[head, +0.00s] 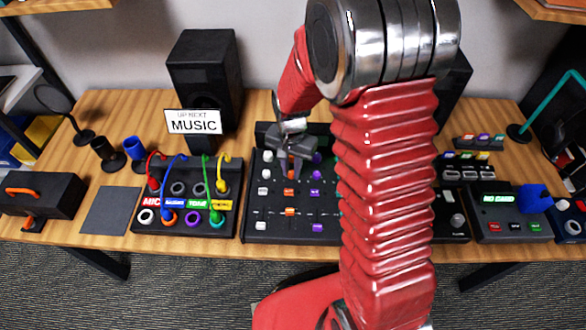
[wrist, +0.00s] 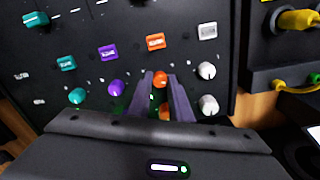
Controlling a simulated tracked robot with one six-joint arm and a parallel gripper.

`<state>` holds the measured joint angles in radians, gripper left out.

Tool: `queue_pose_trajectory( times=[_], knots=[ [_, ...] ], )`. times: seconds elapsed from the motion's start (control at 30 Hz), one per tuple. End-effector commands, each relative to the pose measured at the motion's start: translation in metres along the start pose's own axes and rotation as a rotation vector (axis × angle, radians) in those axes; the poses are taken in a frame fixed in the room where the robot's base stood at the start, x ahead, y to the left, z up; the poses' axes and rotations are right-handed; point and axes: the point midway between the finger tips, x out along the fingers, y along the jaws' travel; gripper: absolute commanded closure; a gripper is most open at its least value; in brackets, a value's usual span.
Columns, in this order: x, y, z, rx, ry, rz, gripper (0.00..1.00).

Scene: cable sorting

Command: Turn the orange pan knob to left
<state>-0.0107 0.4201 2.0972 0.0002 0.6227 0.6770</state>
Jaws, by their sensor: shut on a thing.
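The orange pan knob (wrist: 160,80) shows between the tips of my gripper (wrist: 161,80) in the wrist view. The two dark fingers stand on either side of it and are shut on it. Which way the knob points cannot be told. Another orange knob (wrist: 165,114) shows further back between the fingers. In the head view my gripper (head: 291,168) reaches down onto the black mixer (head: 262,225), in the orange column, and mostly hides the knob.
White knobs (wrist: 207,71) and a purple knob (wrist: 116,88) flank the fingers closely. An orange button (wrist: 155,41) lies beyond the tips. A cable box (head: 140,222) with several plugged cables stands left of the mixer. A black speaker (head: 205,75) stands behind.

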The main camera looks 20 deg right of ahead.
Motion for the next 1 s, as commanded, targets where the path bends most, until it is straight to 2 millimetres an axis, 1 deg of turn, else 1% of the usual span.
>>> queue_pose_trajectory(
  times=[0.03, 0.2, 0.4, 0.63, 1.0],
  knots=[
    [0.0018, 0.0009, 0.0038, -0.041, -0.009, 0.004, 1.00],
    [0.0019, 0.0012, 0.0038, -0.179, -0.009, 0.004, 1.00],
    [0.0020, 0.0016, 0.0038, -0.296, -0.010, 0.004, 1.00],
    [0.0022, 0.0019, 0.0039, -0.358, -0.011, 0.004, 1.00],
    [0.0024, 0.0024, 0.0039, -0.367, -0.011, 0.005, 1.00]
  ],
)
